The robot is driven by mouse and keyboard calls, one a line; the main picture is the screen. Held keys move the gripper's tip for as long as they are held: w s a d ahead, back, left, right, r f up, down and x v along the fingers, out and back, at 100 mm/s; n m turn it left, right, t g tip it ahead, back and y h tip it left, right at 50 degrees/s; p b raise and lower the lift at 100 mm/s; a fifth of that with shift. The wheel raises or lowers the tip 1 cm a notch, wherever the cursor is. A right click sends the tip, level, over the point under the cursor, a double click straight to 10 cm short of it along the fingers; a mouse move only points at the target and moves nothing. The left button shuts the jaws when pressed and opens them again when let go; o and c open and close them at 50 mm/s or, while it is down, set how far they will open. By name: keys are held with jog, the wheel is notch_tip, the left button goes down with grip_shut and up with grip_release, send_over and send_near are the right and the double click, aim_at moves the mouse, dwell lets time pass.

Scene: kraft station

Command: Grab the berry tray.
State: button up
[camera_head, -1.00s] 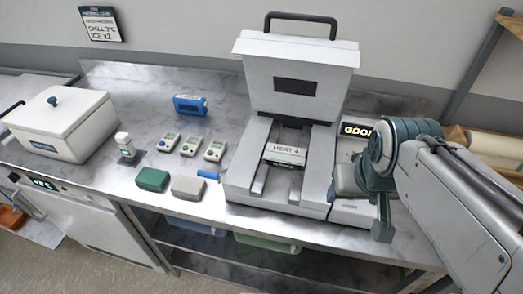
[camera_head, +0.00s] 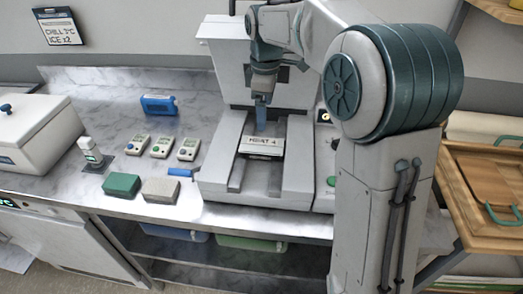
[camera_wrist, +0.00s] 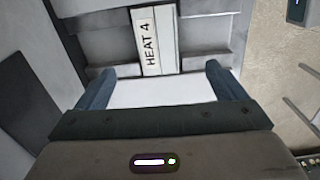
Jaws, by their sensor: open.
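I cannot make out berries or a tray that is clearly the berry tray in either view. My gripper (camera_head: 262,112) hangs pointing down over the grey press machine (camera_head: 232,187), whose label plate reads HEAT 4 (camera_head: 262,146). In the wrist view my gripper (camera_wrist: 158,76) has its two blue fingers spread apart, with nothing held between them. The HEAT 4 plate (camera_wrist: 154,42) lies just beyond the fingertips. A plain white surface shows between the fingers; I cannot tell what it is. My arm hides part of the machine.
A green block (camera_head: 121,185), a beige block (camera_head: 160,190), several small meters (camera_head: 161,146) and a blue case (camera_head: 159,105) stand left on the marble counter. A white lidded box (camera_head: 35,130) is farther left. Blue (camera_head: 172,232) and green (camera_head: 250,243) bins are below.

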send_over(262, 145)
notch_tip(262, 145, down, 9)
jog(key=shift+s+d+r, duration=0.1)
jog(key=shift+s+d, duration=0.05)
jog(key=shift+a+f+p, duration=0.2)
jog(key=shift+f+p, duration=0.6)
jog(key=shift+f, duration=1.85)
jog(key=c, duration=1.1)
jog(key=shift+c, duration=0.7)
jog(key=shift+w+r, duration=0.15)
jog(key=shift+w, duration=0.05)
